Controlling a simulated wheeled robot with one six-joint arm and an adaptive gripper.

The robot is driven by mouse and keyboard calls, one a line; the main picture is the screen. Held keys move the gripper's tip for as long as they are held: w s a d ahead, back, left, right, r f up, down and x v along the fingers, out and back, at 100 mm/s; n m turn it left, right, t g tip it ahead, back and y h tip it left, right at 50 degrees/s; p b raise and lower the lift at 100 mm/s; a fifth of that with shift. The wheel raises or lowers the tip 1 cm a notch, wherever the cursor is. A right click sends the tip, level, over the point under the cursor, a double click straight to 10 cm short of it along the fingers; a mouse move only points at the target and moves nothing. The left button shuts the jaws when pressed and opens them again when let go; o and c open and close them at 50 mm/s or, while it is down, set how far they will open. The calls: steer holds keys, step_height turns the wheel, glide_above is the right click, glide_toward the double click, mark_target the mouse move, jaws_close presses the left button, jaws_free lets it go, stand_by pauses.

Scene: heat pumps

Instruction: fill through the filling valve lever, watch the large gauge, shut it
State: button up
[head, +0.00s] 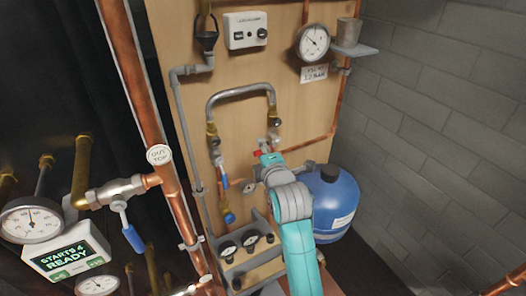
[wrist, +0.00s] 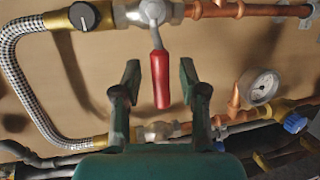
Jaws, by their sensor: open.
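The filling valve's red lever (wrist: 160,78) hangs from a metal valve body (wrist: 150,12) in the wrist view, slightly tilted and pointing toward my gripper. My gripper (wrist: 160,72) is open, with one dark green finger on each side of the lever; no contact shows. In the head view a bit of the red lever (head: 257,153) shows beside my gripper (head: 270,160), and my arm hides much around it. The large gauge (head: 314,42) is at the top right of the wooden panel; its needle is too small to read surely.
A braided hose (wrist: 30,75) loops left of the valve. A small gauge (wrist: 262,86) and copper pipes are to the right. A blue vessel (head: 335,200) stands right of my arm. Another gauge (head: 30,220), a blue lever (head: 132,238) and a "READY" display (head: 68,258) are at left.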

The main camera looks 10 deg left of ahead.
steer(key=v, duration=1.2)
stand_by(0.8)
stand_by(0.7)
steer(key=s+d+f+m+h, duration=0.3)
steer(key=s+d+f+m, duration=0.95)
steer(key=s+f, duration=0.6)
steer(key=s+d+m+h, duration=0.1)
steer(key=s+d+m, duration=0.2)
steer(key=s, duration=0.5)
steer(key=s+d+m, duration=0.3)
steer(key=s, duration=0.6)
steer(key=s+d+m+h, duration=0.1)
steer(key=s+d+m, duration=0.2)
steer(key=s, duration=0.6)
steer(key=shift+s+m+h, duration=0.25)
steer(key=shift+m+h, duration=0.05)
steer(key=shift+m, duration=0.25)
steer(key=shift+r, duration=0.1)
